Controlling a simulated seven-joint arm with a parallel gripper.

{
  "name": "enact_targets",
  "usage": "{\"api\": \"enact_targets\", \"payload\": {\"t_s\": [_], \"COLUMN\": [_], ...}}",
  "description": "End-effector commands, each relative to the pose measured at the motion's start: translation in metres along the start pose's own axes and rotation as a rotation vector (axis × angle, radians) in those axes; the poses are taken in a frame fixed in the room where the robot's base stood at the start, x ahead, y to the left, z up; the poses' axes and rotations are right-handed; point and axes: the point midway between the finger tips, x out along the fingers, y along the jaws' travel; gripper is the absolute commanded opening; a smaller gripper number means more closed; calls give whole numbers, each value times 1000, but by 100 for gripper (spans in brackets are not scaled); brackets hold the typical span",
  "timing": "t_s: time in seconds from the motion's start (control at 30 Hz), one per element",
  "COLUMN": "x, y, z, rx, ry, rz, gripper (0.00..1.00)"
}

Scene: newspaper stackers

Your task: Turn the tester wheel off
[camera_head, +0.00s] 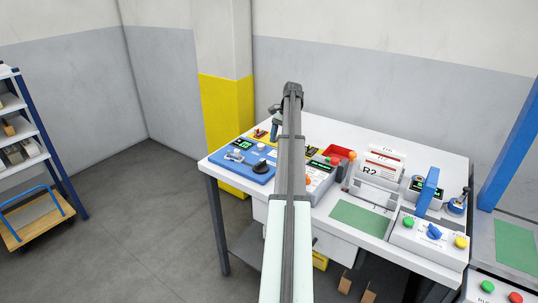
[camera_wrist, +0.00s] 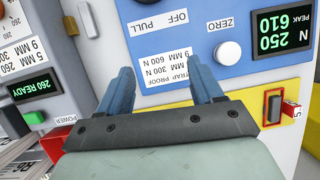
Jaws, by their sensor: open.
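The tester is a blue and white unit (camera_head: 232,165) at the table's left end; its blue panel fills the upper middle of the wrist view (camera_wrist: 180,70). A dark wheel or knob (camera_head: 262,167) sits on it in the head view.
A red-framed dark switch (camera_wrist: 274,107) is at right. My arm hides part of the table (camera_head: 345,134). A control box with coloured buttons (camera_head: 432,232) stands at right.

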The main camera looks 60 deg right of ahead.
Motion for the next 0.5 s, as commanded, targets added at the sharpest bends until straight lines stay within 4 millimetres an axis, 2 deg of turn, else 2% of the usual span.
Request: {"api": "enact_targets", "payload": {"t_s": [0.03, 0.23, 0.5], "x": [-9, -31, -42], "y": [5, 27, 52], "z": [13, 59, 116], "rx": [-4, -18, 18], "ry": [14, 57, 130], "rz": [-8, -40, -119], "gripper": [71, 90, 92]}}
